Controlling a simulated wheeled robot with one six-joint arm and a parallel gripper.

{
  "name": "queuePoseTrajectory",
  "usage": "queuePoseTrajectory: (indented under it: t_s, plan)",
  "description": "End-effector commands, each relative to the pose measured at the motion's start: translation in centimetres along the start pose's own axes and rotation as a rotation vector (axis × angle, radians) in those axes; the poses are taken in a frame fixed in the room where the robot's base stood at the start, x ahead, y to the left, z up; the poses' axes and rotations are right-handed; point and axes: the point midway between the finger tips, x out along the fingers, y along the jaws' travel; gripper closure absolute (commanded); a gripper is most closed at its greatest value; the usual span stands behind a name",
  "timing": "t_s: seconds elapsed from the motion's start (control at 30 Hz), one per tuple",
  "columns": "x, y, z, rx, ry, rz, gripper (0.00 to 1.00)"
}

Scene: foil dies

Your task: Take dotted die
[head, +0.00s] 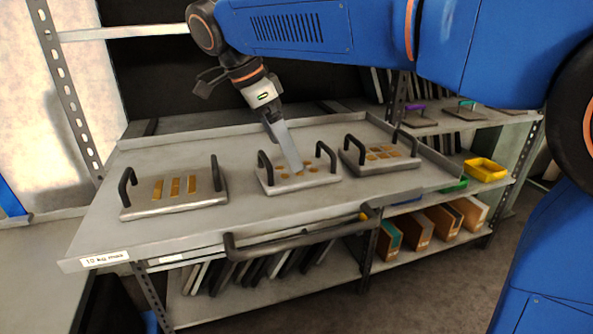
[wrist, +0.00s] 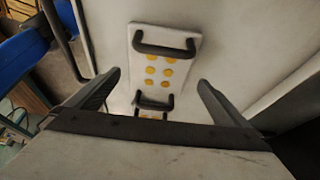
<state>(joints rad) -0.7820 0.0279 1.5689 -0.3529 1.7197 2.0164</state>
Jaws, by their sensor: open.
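The dotted die (head: 272,186) is a pale plate with round orange dots and a black handle at each end. It lies in the middle of the three dies on the grey tray (head: 247,207). The wrist view shows the dotted die (wrist: 151,73) beyond and between my fingers, both handles in sight. My gripper (head: 291,164) points down over this die in the head view, hiding part of its top. In the wrist view my gripper (wrist: 160,77) is open with nothing between its fingers. I cannot tell the exact height above the die.
A die with orange bars (head: 206,198) lies to the left. A die with squarish orange shapes (head: 392,162) lies close on the right. A yellow bin (head: 485,169) stands on the right shelf. A black bar handle (head: 300,234) runs along the tray's front. The tray between the left and middle dies is clear.

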Motion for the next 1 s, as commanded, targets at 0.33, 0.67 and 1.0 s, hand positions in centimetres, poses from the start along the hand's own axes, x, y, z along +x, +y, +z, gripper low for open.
queuePoseTrajectory:
  t_s: [0.33,0.67,1.0]
  plan:
    - [3.4,0.2,-0.4,0.0,0.0,0.001,0.0]
    - [5.4,0.1,-0.3,0.0,0.0,0.0,0.0]
    - [5.4,0.1,-0.3,0.0,0.0,0.0,0.5]
